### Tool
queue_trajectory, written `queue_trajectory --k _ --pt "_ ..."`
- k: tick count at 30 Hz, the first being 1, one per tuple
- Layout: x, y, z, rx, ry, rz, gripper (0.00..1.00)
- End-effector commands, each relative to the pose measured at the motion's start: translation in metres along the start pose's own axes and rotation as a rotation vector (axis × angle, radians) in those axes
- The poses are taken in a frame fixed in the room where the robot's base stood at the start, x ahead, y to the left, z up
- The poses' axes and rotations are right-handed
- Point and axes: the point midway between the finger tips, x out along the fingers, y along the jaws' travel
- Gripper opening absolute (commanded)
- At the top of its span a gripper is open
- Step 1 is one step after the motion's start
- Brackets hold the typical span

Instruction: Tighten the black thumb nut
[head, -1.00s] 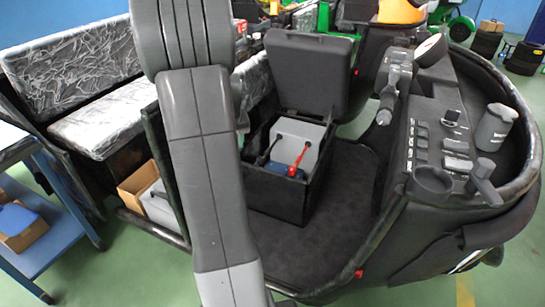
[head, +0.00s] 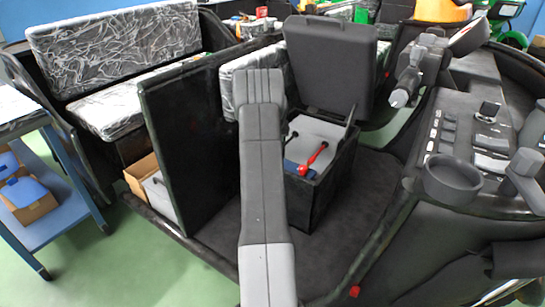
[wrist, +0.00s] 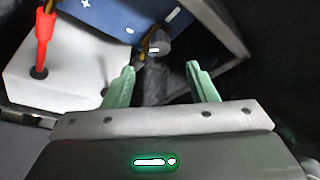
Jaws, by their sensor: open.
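In the wrist view, my gripper (wrist: 160,67) is open, its two pale green fingers apart. A dark rounded knob, which looks like the black thumb nut (wrist: 159,43), lies just beyond the fingertips, roughly between them. I cannot tell whether either finger touches it. It sits beside the blue battery (wrist: 100,12), which carries a white plus mark. A red cable (wrist: 46,28) enters the pale grey cover at left. In the head view, the battery (head: 299,169) and red cable (head: 314,158) show in the open seat box; my arm hides the gripper.
The raised seat lid (head: 332,68) stands behind the box (head: 330,190). A tall black panel (head: 185,140) stands left of my arm. The dashboard (head: 470,140), with a cup holder (head: 451,181), is at right. A blue cart (head: 60,220) is at far left.

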Motion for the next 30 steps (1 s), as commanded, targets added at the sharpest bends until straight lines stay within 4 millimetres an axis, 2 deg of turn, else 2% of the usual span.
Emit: queue_trajectory --k 1,6,13,19,28,29,30 --pt "0.014 0.000 0.001 0.000 -0.001 0.000 0.52" --pt "0.050 0.000 0.001 0.000 -0.001 0.000 0.52" --pt "0.086 0.000 0.001 0.000 0.000 0.000 0.52" --pt "0.101 0.000 0.000 0.000 0.000 0.000 0.52" --pt "0.102 0.000 0.000 0.000 0.001 0.000 0.52" --pt "0.102 0.000 0.000 0.000 0.001 0.000 0.50" --pt "0.102 0.000 0.000 0.000 0.001 0.000 0.42"
